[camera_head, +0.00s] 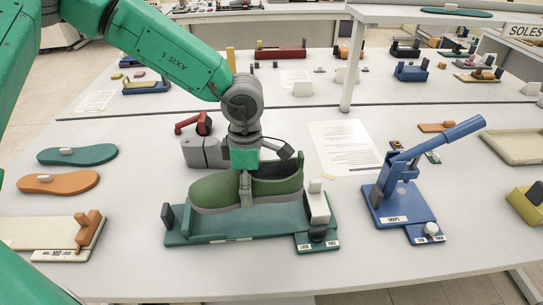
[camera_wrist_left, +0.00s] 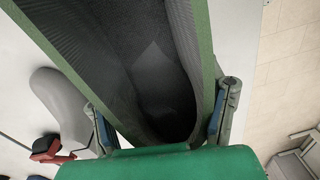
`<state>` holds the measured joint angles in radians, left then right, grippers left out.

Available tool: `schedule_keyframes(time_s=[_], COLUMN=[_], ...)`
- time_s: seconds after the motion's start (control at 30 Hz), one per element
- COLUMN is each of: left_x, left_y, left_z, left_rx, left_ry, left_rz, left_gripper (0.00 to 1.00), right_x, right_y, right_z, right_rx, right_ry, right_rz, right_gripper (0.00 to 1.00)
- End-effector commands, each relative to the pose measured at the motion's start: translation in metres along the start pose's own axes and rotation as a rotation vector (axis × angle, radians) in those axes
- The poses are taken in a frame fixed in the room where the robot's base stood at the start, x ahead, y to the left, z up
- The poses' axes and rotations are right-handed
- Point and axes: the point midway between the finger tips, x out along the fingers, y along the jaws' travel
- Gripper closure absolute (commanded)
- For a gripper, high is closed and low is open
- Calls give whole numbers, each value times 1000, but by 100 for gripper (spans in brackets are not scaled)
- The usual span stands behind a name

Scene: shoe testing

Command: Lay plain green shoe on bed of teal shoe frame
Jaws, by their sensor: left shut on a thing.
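The plain green shoe (camera_head: 213,190) has a grey sole and a dark open collar. It is level, toe to the left, over the bed of the teal shoe frame (camera_head: 245,225). I cannot tell whether its sole touches the bed. My left gripper (camera_head: 246,188) comes down from above and is shut on the shoe's side walls. In the left wrist view, its fingers grip both sides of the shoe opening (camera_wrist_left: 150,70). The frame has a dark upright stop at its left end and a white block with a dark knob at its right. My right gripper is not in view.
A blue press with a raised lever (camera_head: 397,200) stands close to the right of the frame. A grey and red clamp (camera_head: 203,147) is just behind. Teal (camera_head: 85,155) and orange (camera_head: 60,183) soles and a tan board lie left. A paper sheet (camera_head: 345,147) lies behind right.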

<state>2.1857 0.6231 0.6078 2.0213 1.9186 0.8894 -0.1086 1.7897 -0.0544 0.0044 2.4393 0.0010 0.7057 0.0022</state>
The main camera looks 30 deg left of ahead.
Motion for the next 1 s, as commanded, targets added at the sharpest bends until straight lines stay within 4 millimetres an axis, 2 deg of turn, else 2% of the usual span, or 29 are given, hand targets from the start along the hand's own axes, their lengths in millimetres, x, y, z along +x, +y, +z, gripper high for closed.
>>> schedule_keyframes(time_s=[0.47,0.67,1.0], left_x=[2,-1,39], left_y=[6,4,8], left_z=[-1,3,0], left_rx=[-3,-12,-13], left_ry=[-1,2,-2], left_rz=[-7,-1,-3], left_gripper=[74,74,74], right_x=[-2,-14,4], right_y=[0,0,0], right_z=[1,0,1], right_rx=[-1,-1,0], right_ry=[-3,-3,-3], right_rz=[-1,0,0], right_gripper=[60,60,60])
